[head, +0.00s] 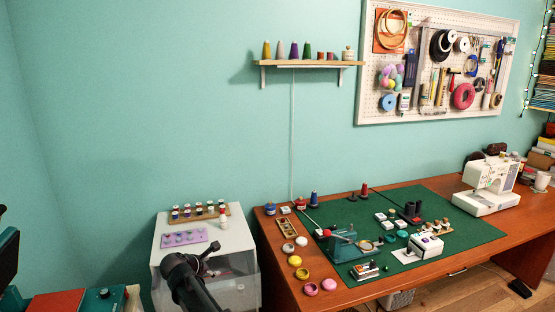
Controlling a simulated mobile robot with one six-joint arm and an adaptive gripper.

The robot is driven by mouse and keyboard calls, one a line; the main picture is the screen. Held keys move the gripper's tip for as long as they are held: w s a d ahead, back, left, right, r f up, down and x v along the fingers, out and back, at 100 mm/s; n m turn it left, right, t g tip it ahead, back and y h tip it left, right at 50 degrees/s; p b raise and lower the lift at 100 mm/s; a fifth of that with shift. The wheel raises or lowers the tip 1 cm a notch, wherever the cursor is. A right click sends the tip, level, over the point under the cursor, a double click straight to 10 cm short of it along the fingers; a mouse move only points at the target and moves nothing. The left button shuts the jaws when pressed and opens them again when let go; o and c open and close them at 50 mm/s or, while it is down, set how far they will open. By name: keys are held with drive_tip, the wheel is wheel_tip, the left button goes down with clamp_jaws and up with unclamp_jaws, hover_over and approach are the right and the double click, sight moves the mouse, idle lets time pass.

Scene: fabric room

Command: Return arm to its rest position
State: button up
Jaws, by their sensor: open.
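My dark arm comes up from the bottom edge in the head view, in front of the white cabinet (238,262). My gripper (210,261) is at its upper end, small and dark, with its jaws apart. Nothing shows between the jaws. The gripper appears in front of the cabinet's front side, below its top; whether it touches the cabinet cannot be told. The arm hides part of the cabinet front.
The cabinet top holds a wooden rack of spools (199,213) and a purple tray (184,238). To the right stands a wooden desk (275,262) with a green mat (462,238), a sewing machine (489,184) and many small items. A shelf (310,63) and pegboard (425,112) hang above.

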drive_tip(key=s+d+f+m+g, duration=0.25)
drive_tip(key=d+m, duration=0.25)
drive_tip(key=d, duration=0.4)
drive_tip(key=s+d+f+m+g, duration=0.1)
drive_tip(key=s+d+m+g, duration=0.2)
drive_tip(key=d, duration=0.6)
drive_tip(key=s+d+f+m+g, duration=0.1)
drive_tip(key=s+d+f+m, duration=0.15)
drive_tip(key=d+m, duration=0.5)
drive_tip(key=s+d+f+m+g+y, duration=0.1)
drive_tip(key=s+d+m+g+y, duration=0.25)
drive_tip(key=s+d+m, duration=0.85)
wheel_tip(320, 180, down, 10)
drive_tip(key=d+n+b, duration=0.2)
drive_tip(key=b, duration=0.8)
wheel_tip(320, 180, up, 19)
drive_tip(key=p, duration=1.9)
drive_tip(key=shift+s+a+y, duration=0.25)
drive_tip(key=shift+y, duration=0.1)
drive_tip(key=shift+f, duration=0.1)
